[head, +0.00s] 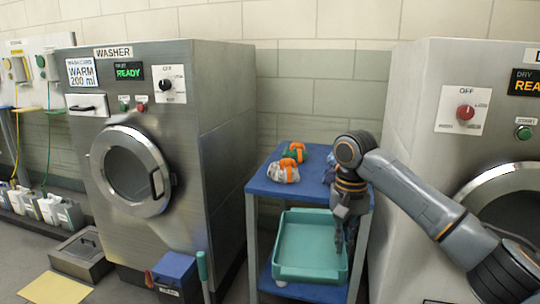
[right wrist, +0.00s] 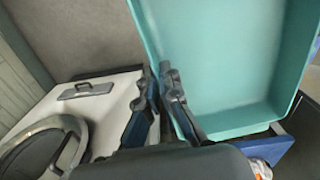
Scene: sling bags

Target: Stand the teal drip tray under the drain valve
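The teal drip tray (head: 312,240) is a shallow open tray at the lower shelf of a blue-topped stand. It also fills the upper right of the right wrist view (right wrist: 225,60). My right gripper (head: 346,235) points down at the tray's right side. In the right wrist view my gripper's fingers (right wrist: 168,78) are close together at the tray's edge, one on each side of its wall, and look shut on it. Whether the tray is clear of the shelf is hard to tell. A small red part (head: 148,278) shows low on the washer; I cannot tell if it is the drain valve. My left gripper is not in view.
The washer (head: 215,150) stands left of the stand (head: 258,187), whose top holds orange, green and white items (head: 287,168). A blue box (head: 178,272) and a green upright handle (head: 202,268) stand before the washer. The dryer (head: 410,110) is close on the right.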

